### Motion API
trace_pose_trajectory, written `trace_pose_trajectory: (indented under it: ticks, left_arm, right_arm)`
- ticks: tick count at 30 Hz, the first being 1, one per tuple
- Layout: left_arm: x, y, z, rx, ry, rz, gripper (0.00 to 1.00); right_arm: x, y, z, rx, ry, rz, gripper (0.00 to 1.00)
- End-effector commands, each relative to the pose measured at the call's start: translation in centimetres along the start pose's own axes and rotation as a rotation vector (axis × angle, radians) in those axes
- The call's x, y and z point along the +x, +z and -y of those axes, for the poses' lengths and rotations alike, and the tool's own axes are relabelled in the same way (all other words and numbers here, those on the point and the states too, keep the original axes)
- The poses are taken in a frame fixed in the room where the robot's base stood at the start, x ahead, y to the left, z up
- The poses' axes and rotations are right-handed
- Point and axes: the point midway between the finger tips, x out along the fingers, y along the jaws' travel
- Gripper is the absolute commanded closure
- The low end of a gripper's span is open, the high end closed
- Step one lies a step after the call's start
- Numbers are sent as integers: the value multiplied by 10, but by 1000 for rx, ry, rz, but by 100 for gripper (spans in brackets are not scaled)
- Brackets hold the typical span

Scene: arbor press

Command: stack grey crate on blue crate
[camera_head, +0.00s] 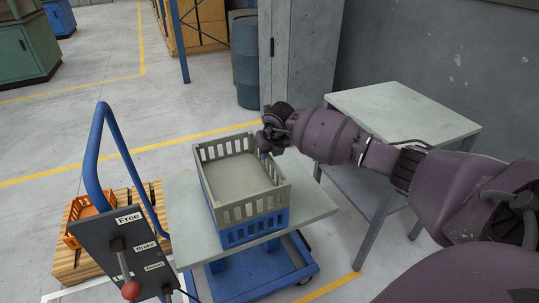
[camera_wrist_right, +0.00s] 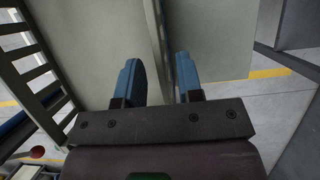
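The grey crate (camera_head: 238,176) sits on top of the blue crate (camera_head: 254,230), upright and seemingly lined up with it. Only the lower part of the blue crate shows. Both stand on the pale top of a blue cart. My right gripper (camera_head: 265,151) is at the grey crate's right wall, near its far corner. In the right wrist view, the blue fingers of my right gripper (camera_wrist_right: 160,80) are apart, with the thin crate wall (camera_wrist_right: 157,35) running between them and gaps on both sides. My left gripper is not in view.
The cart top (camera_head: 307,200) has bare room right of the crates. A grey table (camera_head: 400,108) stands at the right. The cart's blue handle (camera_head: 97,145) and control panel (camera_head: 125,250) rise at the left. An orange crate (camera_head: 88,212) rests on a wooden pallet (camera_head: 68,262).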

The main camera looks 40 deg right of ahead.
Motion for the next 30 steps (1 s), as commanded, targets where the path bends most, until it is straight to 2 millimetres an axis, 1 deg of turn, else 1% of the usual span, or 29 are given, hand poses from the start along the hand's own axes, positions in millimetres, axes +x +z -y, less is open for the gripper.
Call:
trace_pose_trajectory:
  ticks: [1, 3, 9, 12, 15, 18, 30]
  left_arm:
    - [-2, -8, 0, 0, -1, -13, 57]
    - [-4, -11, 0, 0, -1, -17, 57]
    - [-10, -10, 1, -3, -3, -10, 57]
    - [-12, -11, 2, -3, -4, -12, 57]
    - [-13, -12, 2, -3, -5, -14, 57]
    - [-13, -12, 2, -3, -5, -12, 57]
    - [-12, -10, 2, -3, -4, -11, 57]
  right_arm:
    - [-18, 4, 0, -2, 2, 12, 66]
    - [-33, 4, 0, -1, 2, 11, 66]
    - [-68, 3, 0, -1, 1, 7, 66]
    - [-81, 2, 0, -2, 2, 7, 66]
    - [-90, 2, 0, 0, 0, 4, 66]
    - [-95, 1, 0, 0, 2, 3, 66]
    - [-96, 0, 0, 0, 1, 1, 66]
